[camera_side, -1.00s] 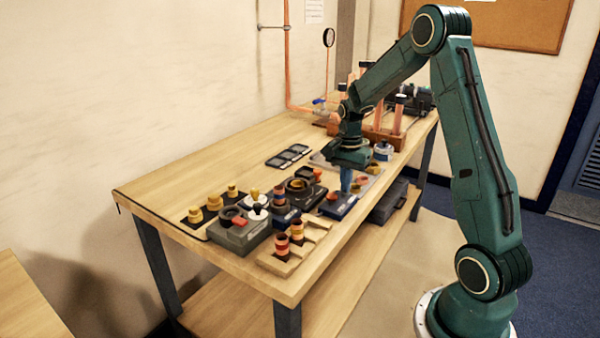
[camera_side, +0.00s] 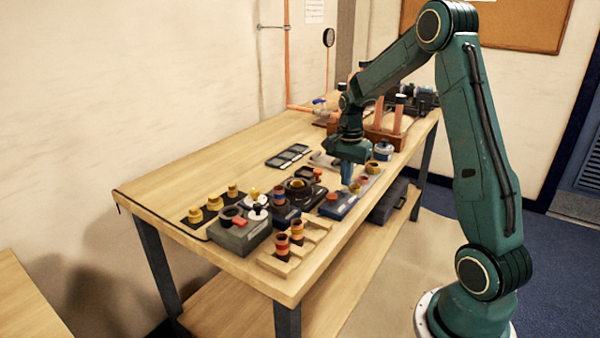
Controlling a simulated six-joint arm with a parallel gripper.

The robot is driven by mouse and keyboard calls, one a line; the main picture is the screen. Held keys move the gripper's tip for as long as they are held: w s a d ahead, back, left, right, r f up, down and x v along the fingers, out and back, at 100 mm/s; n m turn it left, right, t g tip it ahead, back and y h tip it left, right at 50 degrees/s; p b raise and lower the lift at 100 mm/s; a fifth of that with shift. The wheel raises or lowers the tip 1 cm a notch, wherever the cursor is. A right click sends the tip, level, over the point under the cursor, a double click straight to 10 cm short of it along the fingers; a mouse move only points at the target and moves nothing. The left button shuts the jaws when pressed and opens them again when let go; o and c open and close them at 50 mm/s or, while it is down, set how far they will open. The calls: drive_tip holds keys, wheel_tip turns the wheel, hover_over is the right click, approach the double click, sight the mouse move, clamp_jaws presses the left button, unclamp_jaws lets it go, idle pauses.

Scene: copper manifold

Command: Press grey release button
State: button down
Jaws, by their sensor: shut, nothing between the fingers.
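My gripper (camera_side: 347,180) points straight down over the right part of the bench. Its blue fingers are shut and empty. The fingertips are just above or at the far edge of a dark blue block (camera_side: 338,205) with a red-orange part on it; I cannot tell whether they touch anything. I cannot make out a grey release button; it is too small or hidden at this distance.
A grey box with a red part (camera_side: 240,232), a dark round fixture (camera_side: 298,188) and a wooden rack with banded pieces (camera_side: 290,248) stand left of my gripper. Copper pipes (camera_side: 398,118) rise behind it. The bench's left rear surface (camera_side: 210,160) is clear.

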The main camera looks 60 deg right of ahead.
sight(344, 190)
wheel_tip(344, 190, up, 11)
idle(0.4)
drive_tip(key=shift+w+r, duration=0.1)
drive_tip(key=shift+r, duration=0.05)
idle(0.5)
drive_tip(key=s+a+r+n+t, duration=0.1)
drive_tip(key=s+a+r+n, duration=0.25)
drive_tip(key=a, duration=0.45)
drive_tip(key=s+a+r+n+t, duration=0.2)
drive_tip(key=s+a+r+n, duration=0.1)
drive_tip(key=a+n, duration=0.3)
drive_tip(key=s+a+f+n+t, duration=0.2)
drive_tip(key=s+a+n, duration=0.6)
drive_tip(key=s+a, duration=0.3)
drive_tip(key=shift+s+f+t, duration=0.2)
drive_tip(key=shift+s+t, duration=0.1)
drive_tip(key=shift+s, duration=0.25)
